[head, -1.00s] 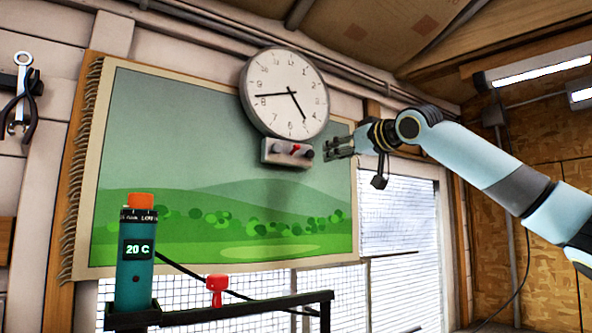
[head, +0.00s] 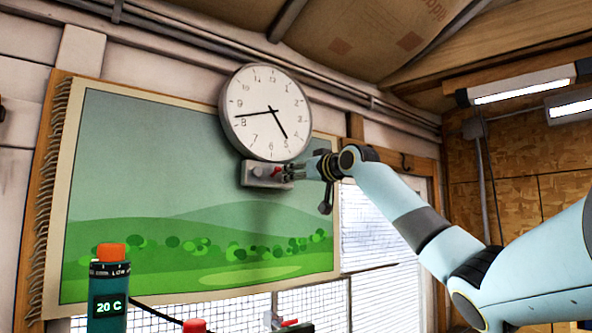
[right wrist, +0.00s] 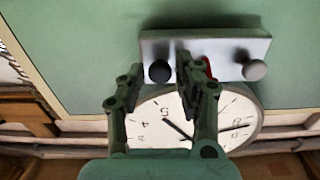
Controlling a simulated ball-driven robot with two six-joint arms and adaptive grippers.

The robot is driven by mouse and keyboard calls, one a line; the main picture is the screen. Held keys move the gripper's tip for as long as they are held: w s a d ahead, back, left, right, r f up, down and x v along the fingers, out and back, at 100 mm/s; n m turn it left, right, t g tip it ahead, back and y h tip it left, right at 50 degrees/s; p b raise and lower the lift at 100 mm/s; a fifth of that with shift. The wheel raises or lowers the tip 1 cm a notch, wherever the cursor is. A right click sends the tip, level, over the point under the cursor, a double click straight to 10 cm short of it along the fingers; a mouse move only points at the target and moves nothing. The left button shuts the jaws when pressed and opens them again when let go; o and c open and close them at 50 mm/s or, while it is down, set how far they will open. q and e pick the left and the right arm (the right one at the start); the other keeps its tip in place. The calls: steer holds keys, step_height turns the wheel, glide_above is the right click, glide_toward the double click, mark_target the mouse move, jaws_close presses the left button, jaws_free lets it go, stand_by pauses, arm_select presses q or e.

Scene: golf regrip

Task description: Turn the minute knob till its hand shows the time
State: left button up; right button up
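A round white wall clock (head: 262,90) hangs above a grey control box (head: 246,173). Its short hand points just before 5 and its long hand between 8 and 9. In the right wrist view the box (right wrist: 219,49) appears upside down, with a black knob (right wrist: 159,72), a red lever (right wrist: 207,68) and a grey knob (right wrist: 254,70). My right gripper (head: 292,171) is at the box's right end. In the right wrist view its open fingers (right wrist: 159,78) stand on either side of the black knob, with visible gaps. My left gripper is out of view.
A green landscape hanging (head: 150,180) covers the wall behind the box. A teal cylinder (head: 107,308) with an orange top and a "20 C" display stands at lower left. A red object (head: 194,326) shows at the bottom edge. Barred windows lie below and right.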

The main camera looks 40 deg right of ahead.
steer(key=shift+c, duration=0.3)
jaws_close()
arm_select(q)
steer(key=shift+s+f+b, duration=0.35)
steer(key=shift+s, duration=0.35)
arm_select(e)
steer(key=m, duration=0.4)
steer(key=shift+o, duration=0.3)
jaws_free()
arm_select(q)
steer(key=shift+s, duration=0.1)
